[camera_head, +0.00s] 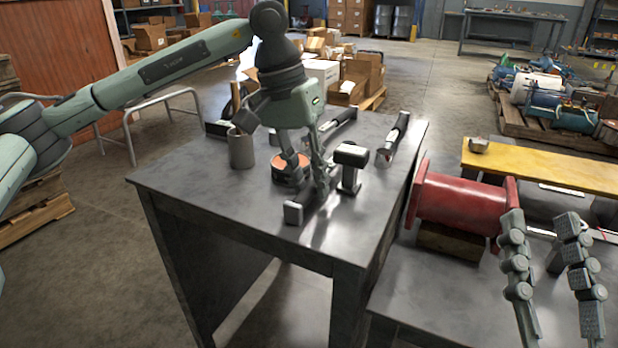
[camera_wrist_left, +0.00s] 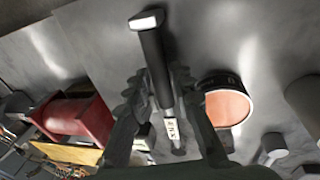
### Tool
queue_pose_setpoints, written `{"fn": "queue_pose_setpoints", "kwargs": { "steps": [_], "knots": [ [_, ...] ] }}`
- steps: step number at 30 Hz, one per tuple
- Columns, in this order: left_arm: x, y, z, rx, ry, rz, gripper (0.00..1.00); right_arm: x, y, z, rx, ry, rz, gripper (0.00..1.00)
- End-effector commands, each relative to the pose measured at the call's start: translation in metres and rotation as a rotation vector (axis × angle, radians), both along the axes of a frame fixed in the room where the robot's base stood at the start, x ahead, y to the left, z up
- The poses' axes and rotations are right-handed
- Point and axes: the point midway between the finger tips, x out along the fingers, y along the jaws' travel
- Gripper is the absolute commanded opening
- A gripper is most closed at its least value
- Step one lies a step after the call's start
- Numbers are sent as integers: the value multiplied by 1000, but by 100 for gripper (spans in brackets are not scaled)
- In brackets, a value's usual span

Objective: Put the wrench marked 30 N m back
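A wrench with a dark handle and bright end cap (camera_head: 294,213) lies on the grey table (camera_head: 215,190). In the left wrist view its handle (camera_wrist_left: 154,62) runs between my left fingers, with a small pale label whose print I cannot read surely. My left gripper (camera_head: 308,182) is low over the table, its fingers apart on either side of this wrench; it also shows in the left wrist view (camera_wrist_left: 160,82). Another dark-handled tool (camera_head: 393,139) lies near the right edge, and one more (camera_head: 338,121) lies further back. My right gripper (camera_head: 546,222) is open and empty.
A round tin with an orange top (camera_head: 289,172) and a grey cup (camera_head: 241,150) stand left of the wrench. A black-topped post (camera_head: 350,157) stands close to its right. A red flanged cylinder (camera_head: 456,200) lies on the lower bench near my right gripper.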

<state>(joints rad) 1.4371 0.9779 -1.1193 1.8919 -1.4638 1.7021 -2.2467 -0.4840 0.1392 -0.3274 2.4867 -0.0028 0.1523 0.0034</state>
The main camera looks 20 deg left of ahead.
Motion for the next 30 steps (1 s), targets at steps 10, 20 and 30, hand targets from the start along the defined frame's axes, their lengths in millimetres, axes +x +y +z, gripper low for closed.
{"fn": "queue_pose_setpoints", "kwargs": {
  "steps": [10,20,30],
  "knots": [
    [-1,0,-1,1,3,-1,42,0,0,0,0,0,0,40],
    [-2,6,33,-1,-2,0,42,0,0,0,0,0,0,40],
    [-7,21,99,-2,-2,-1,42,0,0,0,0,0,0,40]
  ]
}}
